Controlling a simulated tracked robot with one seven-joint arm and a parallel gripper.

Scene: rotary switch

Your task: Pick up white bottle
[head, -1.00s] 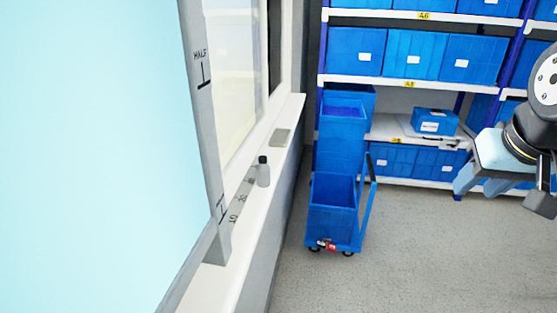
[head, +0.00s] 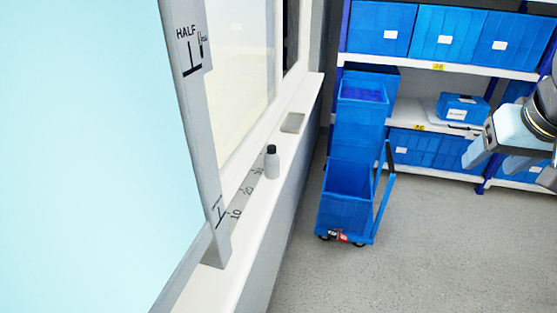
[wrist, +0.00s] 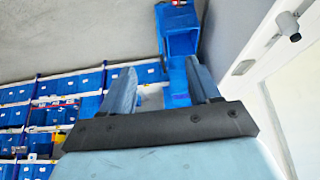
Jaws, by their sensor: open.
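A small white-grey bottle with a dark cap (head: 271,165) stands upright on the white window ledge (head: 262,209) in the head view. In the wrist view the bottle (wrist: 289,27) shows at the upper right, on the ledge, with its dark cap toward the lower right. My gripper (head: 511,170) is at the right edge of the head view, well to the right of the bottle and partly cut off. Its two fingers (wrist: 163,85) are apart in the wrist view, with nothing held between them.
A blue cart with a bin (head: 347,194) stands on the floor right of the ledge. Shelves with blue boxes (head: 441,32) are at the back. A flat grey-green item (head: 292,122) lies farther along the ledge. A marked grey upright (head: 203,130) borders the ledge. Floor at the lower right is clear.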

